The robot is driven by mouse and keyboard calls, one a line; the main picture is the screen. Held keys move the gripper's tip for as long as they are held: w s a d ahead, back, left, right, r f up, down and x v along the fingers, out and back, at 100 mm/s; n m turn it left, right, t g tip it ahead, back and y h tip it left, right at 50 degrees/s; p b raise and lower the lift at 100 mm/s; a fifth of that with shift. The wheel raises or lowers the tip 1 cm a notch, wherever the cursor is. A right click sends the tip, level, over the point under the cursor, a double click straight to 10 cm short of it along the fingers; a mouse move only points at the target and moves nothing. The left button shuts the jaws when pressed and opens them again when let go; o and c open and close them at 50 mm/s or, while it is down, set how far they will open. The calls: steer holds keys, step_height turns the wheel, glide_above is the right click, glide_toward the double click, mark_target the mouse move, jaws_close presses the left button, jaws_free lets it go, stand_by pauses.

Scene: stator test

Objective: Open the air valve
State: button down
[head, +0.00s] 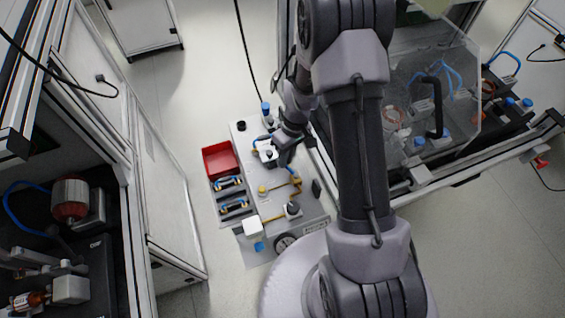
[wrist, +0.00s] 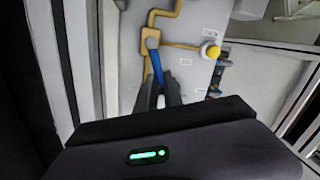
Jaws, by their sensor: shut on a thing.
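In the wrist view, a brass valve body (wrist: 147,41) sits on the light grey panel (wrist: 190,18) with brass pipes running from it. Its blue lever (wrist: 155,65) points down from the valve toward my gripper (wrist: 158,92). The dark fingers lie on both sides of the lever's lower end and are shut on it. The lever's tip is hidden between the fingers.
A yellow knob (wrist: 212,51) stands on the panel to the valve's right. A red bin (head: 218,159) and blue-and-brass parts (head: 233,206) lie along the panel's left side. A clear-covered station (head: 455,75) stands to the right, a white cabinet (head: 160,190) to the left, with open floor between.

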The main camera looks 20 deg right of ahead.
steer(key=shift+w+d+m+t+b, duration=0.15)
steer(key=shift+d+m+b, duration=0.2)
steer(key=shift+m, duration=0.4)
steer(key=shift+s+d+m+t+b, duration=0.1)
steer(key=shift+d+m+b, duration=0.2)
steer(key=shift+m, duration=0.4)
steer(key=shift+w+d+m+t+b, duration=0.15)
steer(key=shift+d+m+b, duration=0.15)
steer(key=shift+m, duration=0.45)
steer(key=shift+s+d, duration=0.1)
steer(key=c, duration=1.5)
jaws_free()
steer(key=s+r, duration=0.1)
steer(key=s, duration=0.4)
steer(key=s+a+r, duration=0.1)
steer(key=s+r, duration=0.1)
steer(key=s, duration=0.3)
steer(key=s+a+r+p, duration=0.1)
steer(key=s+r, duration=0.1)
steer(key=s, duration=0.4)
steer(key=shift+a, duration=0.1)
